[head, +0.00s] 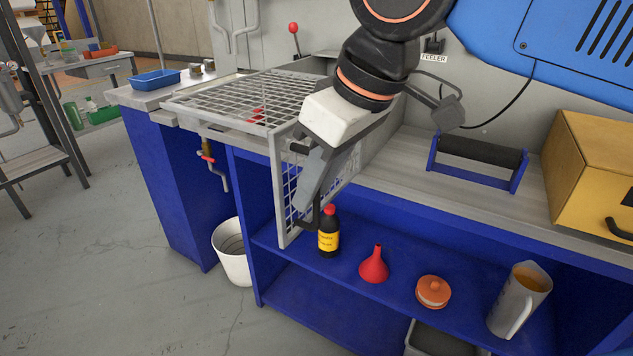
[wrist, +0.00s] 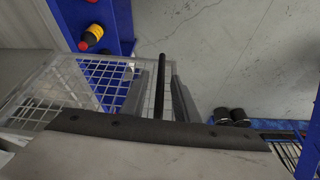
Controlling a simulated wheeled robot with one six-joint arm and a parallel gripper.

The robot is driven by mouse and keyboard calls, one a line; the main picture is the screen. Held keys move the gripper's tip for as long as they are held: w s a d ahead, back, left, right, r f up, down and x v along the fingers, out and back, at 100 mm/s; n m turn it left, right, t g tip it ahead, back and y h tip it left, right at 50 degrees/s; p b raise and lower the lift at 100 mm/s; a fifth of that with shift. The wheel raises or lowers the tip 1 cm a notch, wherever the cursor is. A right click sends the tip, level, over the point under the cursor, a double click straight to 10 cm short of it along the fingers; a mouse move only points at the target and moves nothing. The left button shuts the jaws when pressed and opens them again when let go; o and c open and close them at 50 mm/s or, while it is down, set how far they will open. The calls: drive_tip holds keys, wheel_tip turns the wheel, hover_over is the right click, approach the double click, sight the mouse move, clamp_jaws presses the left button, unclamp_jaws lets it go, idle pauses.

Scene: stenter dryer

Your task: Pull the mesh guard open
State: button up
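The mesh guard (head: 283,205) is a light grey framed grid panel standing upright at the front of the blue cabinet. It also shows in the wrist view (wrist: 62,82). Its black handle bar (wrist: 162,80) stands off the panel. My gripper (head: 308,200) is angled down at the panel, and its grey fingers cover part of the mesh and handle. In the wrist view my gripper's fingers (wrist: 163,98) are apart, one on each side of the bar, with a gap showing. Contact with the bar cannot be made out.
A horizontal grid (head: 240,98) lies beside the panel's top. The lower shelf holds a black bottle (head: 328,238) close to the panel, a red funnel (head: 374,268), an orange-lidded item (head: 433,292) and a jug (head: 519,300). A white bucket (head: 232,256) stands left. The floor in front is clear.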

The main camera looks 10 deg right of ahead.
drive_tip(key=v, duration=1.7)
drive_tip(key=shift+r, duration=0.2)
drive_tip(key=shift+s, duration=0.1)
drive_tip(key=w+d+f+m+t+h, duration=0.1)
drive_tip(key=w+d+f+m, duration=0.2)
drive_tip(key=f, duration=0.7)
drive_tip(key=w+d+f+m+h, duration=0.1)
drive_tip(key=w+d+f, duration=0.25)
drive_tip(key=f, duration=0.65)
drive_tip(key=d+f+m, duration=0.2)
drive_tip(key=d+f, duration=0.2)
drive_tip(key=f, duration=0.5)
drive_tip(key=d+f+m+h, duration=0.1)
drive_tip(key=d+f, duration=0.3)
drive_tip(key=f, duration=0.5)
drive_tip(key=shift+s+f+m, duration=0.2)
drive_tip(key=shift+s+m, duration=0.05)
drive_tip(key=shift+m, duration=0.25)
